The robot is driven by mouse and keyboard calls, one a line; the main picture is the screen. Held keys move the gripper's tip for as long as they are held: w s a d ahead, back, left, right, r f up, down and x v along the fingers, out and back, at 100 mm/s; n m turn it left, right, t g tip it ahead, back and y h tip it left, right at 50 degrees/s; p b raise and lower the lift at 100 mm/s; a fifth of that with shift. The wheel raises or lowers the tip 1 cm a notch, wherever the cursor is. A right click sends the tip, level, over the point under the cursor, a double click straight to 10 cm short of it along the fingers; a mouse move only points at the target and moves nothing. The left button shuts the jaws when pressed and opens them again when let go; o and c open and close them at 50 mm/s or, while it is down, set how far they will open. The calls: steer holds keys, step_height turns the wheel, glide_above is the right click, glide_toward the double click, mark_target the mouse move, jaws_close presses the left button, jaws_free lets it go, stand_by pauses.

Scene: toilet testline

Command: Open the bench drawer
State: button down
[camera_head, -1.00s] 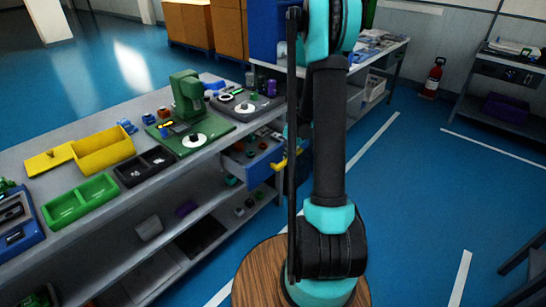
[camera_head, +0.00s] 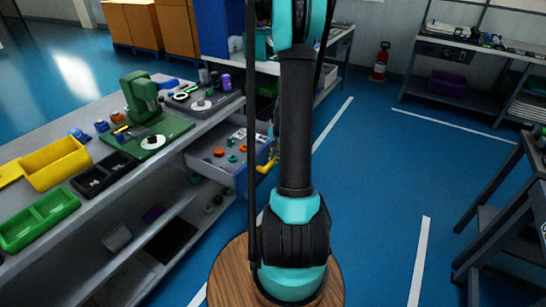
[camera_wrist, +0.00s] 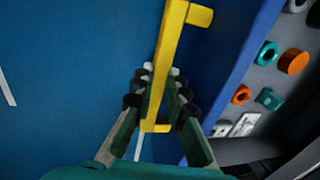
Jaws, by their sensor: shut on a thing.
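The bench drawer (camera_head: 222,153) stands pulled out from under the bench top, with several small parts inside. Its yellow handle (camera_head: 265,167) is on the blue front, partly hidden behind my arm in the head view. In the wrist view the handle (camera_wrist: 172,50) runs up between the fingers of my gripper (camera_wrist: 162,84), which is shut on it. The blue drawer front (camera_wrist: 235,70) lies just right of the fingers, with orange and teal parts beyond it. My gripper is mostly hidden in the head view.
The grey bench (camera_head: 95,195) carries a green press (camera_head: 142,98) and yellow and green trays. Blue floor right of my arm is clear.

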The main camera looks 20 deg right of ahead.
steer(key=c, duration=1.5)
jaws_free()
steer(key=shift+c, duration=0.2)
steer(key=shift+r, duration=0.1)
step_height(320, 180, up, 12)
steer(key=s+d, duration=0.1)
steer(key=shift+s+d+f, duration=0.15)
steer(key=shift+s+f, duration=0.05)
steer(key=shift+s, duration=0.2)
steer(key=s+a+f+n+t+h, duration=0.1)
steer(key=s+a+n+t, duration=0.1)
steer(key=s+a+n, duration=0.8)
steer(key=s+a, duration=0.7)
steer(key=s, duration=0.1)
steer(key=shift+s+a+f+n, duration=0.2)
steer(key=shift+a+n, duration=0.2)
